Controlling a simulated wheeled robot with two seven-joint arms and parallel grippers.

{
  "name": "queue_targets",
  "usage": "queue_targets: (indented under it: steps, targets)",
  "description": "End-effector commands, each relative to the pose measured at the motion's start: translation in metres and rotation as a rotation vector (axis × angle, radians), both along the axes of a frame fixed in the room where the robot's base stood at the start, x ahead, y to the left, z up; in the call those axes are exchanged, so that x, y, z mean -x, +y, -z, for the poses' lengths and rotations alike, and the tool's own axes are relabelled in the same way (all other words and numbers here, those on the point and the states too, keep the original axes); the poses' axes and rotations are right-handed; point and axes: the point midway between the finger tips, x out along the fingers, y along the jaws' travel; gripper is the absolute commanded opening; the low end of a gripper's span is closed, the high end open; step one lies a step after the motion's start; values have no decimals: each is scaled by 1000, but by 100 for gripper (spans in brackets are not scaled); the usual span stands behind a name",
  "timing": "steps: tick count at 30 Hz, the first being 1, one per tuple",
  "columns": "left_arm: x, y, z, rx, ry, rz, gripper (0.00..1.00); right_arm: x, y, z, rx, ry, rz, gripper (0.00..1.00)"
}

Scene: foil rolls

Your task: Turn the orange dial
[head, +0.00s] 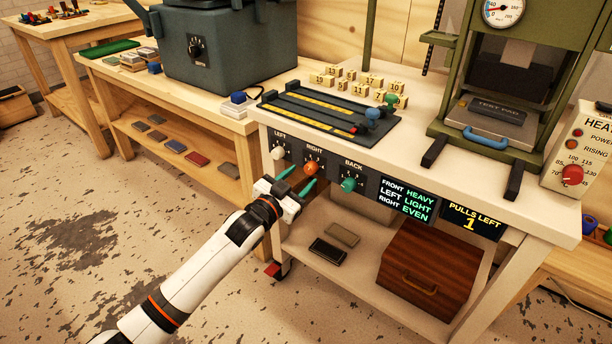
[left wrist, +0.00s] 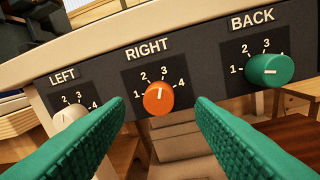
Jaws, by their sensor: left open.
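The orange dial (head: 311,167) sits on the dark front panel under the label RIGHT, between a white dial (head: 278,153) and a green dial (head: 348,185). In the left wrist view the orange dial (left wrist: 158,98) has a pale pointer line aimed up, near the 3 of its 1-to-4 scale. My left gripper (head: 298,180) is open just in front of the panel. Its green fingers (left wrist: 160,110) stand apart to the left and right of the orange dial in the picture, and it is not gripped. My right gripper is not in view.
The green dial in the wrist view (left wrist: 270,70) is close to the right finger, the white dial (left wrist: 68,116) to the left one. A green press (head: 508,90) stands on the bench.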

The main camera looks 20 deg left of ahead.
Motion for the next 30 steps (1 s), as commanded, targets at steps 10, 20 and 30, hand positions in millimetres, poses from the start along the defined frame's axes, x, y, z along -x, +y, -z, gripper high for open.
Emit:
queue_targets:
  steps: [10, 20, 30]
  targets:
    - [-32, -10, 0, -1, 0, 0, 50, 0, 0, 8, 0, 0, 0, 0]
    - [-33, -10, 0, -1, 0, 0, 40, 0, 0, 8, 0, 0, 0, 0]
    - [-33, -10, 0, 1, 0, 0, 5, 0, 0, 7, 0, 0, -1, 0]
